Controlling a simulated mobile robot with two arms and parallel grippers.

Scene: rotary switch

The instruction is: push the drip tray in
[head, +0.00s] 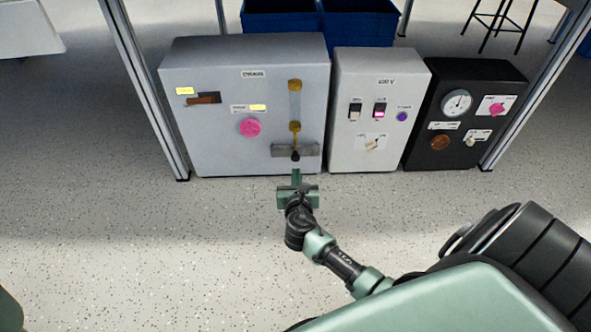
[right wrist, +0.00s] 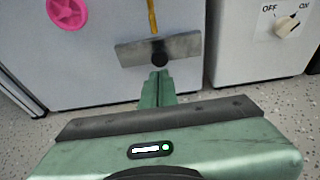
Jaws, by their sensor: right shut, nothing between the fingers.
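The drip tray (head: 309,151) is a grey metal front with a dark round knob (head: 295,156), low on the right part of the large grey cabinet (head: 215,145). It also shows in the right wrist view (right wrist: 185,46), just beyond my fingers. My right gripper (head: 296,173) is shut and empty, with its fingertips pointing at the knob. In the right wrist view, the closed fingertips (right wrist: 159,75) sit just below the knob. I cannot tell whether they touch it. How far the tray stands out from the cabinet is hard to tell. My left gripper is not in view.
The cabinet carries a pink knob (head: 249,127), a brown lever (head: 204,98) and a brass-ended gauge tube (head: 295,100). A white switch box (head: 345,150) and a black gauge box (head: 420,120) stand to its right. Open floor lies in front.

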